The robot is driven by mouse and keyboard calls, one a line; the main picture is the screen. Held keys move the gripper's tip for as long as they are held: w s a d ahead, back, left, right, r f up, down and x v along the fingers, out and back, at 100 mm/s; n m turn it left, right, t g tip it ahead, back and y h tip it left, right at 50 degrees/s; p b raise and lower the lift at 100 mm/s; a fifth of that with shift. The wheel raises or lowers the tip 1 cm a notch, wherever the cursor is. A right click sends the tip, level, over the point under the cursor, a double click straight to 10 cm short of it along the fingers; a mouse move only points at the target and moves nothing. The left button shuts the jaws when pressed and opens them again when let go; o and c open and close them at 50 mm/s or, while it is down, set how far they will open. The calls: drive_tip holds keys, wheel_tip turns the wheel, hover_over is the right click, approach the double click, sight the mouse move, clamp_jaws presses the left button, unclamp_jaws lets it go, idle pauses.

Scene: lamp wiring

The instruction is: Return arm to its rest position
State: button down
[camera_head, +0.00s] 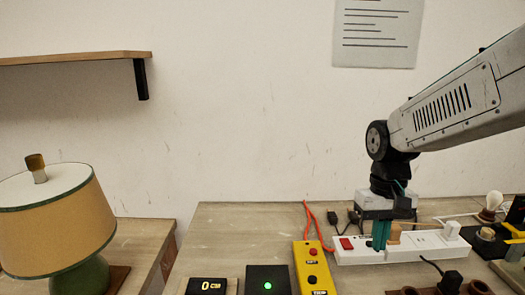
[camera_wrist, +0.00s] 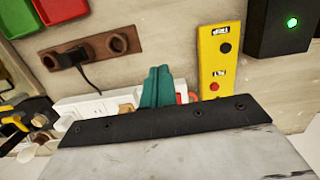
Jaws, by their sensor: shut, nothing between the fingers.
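My gripper (camera_head: 381,234) hangs at the end of my arm over the white power strip (camera_head: 345,257), on the right side of the workbench. Its teal fingers are together with nothing between them. In the wrist view my gripper (camera_wrist: 156,86) shows the same closed teal fingers, with the white power strip (camera_wrist: 90,104) behind them. I cannot tell whether the fingertips touch the strip. A plug stands in or beside the strip just right of the fingers.
A yellow button box (camera_head: 312,270), a black box (camera_head: 267,280) with a green light, and a small display (camera_head: 206,286) stand left of my gripper. A lamp (camera_head: 55,225) stands far left. A bulb (camera_head: 493,202) is at the right.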

drive_tip(key=s+r+t, duration=0.1)
drive_tip(key=s+r, duration=0.1)
drive_tip(key=s, duration=0.7)
drive_tip(key=s+d+r+t, duration=0.1)
drive_tip(key=s+r, duration=0.2)
drive_tip(key=s, duration=0.6)
drive_tip(key=shift+s+d+t, duration=0.25)
drive_tip(key=shift+d+t, duration=0.05)
drive_tip(key=shift+t, duration=0.1)
